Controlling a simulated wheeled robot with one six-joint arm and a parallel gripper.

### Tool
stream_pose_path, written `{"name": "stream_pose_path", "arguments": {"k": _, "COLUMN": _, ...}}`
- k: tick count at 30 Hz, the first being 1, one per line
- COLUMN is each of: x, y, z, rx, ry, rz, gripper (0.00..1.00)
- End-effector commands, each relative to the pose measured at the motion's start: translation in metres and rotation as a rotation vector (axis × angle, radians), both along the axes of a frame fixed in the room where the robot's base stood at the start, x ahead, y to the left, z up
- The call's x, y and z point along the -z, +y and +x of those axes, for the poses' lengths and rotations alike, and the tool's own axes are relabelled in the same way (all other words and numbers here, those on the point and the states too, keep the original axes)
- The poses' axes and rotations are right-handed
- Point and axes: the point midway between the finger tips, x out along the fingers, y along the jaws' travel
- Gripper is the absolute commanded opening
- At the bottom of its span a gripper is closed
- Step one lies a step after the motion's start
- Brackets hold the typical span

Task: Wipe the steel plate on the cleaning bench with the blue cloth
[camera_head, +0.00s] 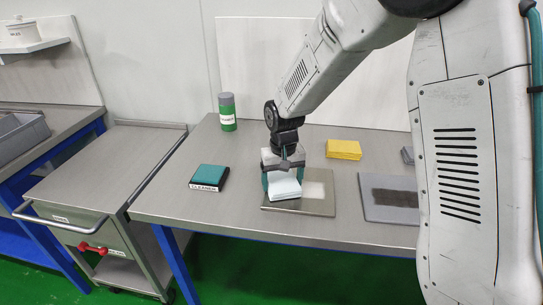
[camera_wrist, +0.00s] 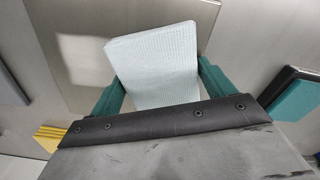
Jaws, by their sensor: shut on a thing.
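My gripper (camera_head: 283,182) is shut on a folded, pale bluish-white cloth (camera_head: 285,190). In the wrist view the cloth (camera_wrist: 155,65) sticks out flat between the two teal fingers. The steel plate (camera_head: 325,207) lies on the bench, below and to the right of the gripper in the head view. A pale patch shows on the plate, just right of the cloth. The cloth is over the plate's left part and hides some of it. I cannot tell if it touches. The plate (camera_wrist: 70,15) also shows in the wrist view.
On the bench (camera_head: 240,150) stand a green bottle (camera_head: 227,112), a teal-topped dark block (camera_head: 208,178) at left and a yellow stack (camera_head: 343,150) behind the plate. A grey sheet with a dark patch (camera_head: 390,212) lies right, partly behind my arm. A cart (camera_head: 100,175) stands left.

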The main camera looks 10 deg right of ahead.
Motion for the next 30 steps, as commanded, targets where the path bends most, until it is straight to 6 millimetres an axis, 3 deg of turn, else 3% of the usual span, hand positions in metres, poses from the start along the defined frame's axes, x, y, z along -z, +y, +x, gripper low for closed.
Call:
{"name": "stream_pose_path", "arguments": {"k": 3, "x": 0.004, "y": 0.006, "z": 0.002, "rx": 0.004, "ry": 0.000, "rz": 0.000, "gripper": 0.57}}
{"name": "stream_pose_path", "arguments": {"k": 8, "x": -0.005, "y": 0.009, "z": 0.003, "rx": 0.011, "ry": -0.001, "rz": 0.000, "gripper": 0.57}}
{"name": "stream_pose_path", "arguments": {"k": 9, "x": -0.018, "y": 0.008, "z": 0.004, "rx": 0.013, "ry": -0.007, "rz": 0.001, "gripper": 0.57}}
{"name": "stream_pose_path", "arguments": {"k": 30, "x": -0.078, "y": 0.002, "z": 0.003, "rx": 0.019, "ry": -0.002, "rz": 0.000, "gripper": 0.57}}
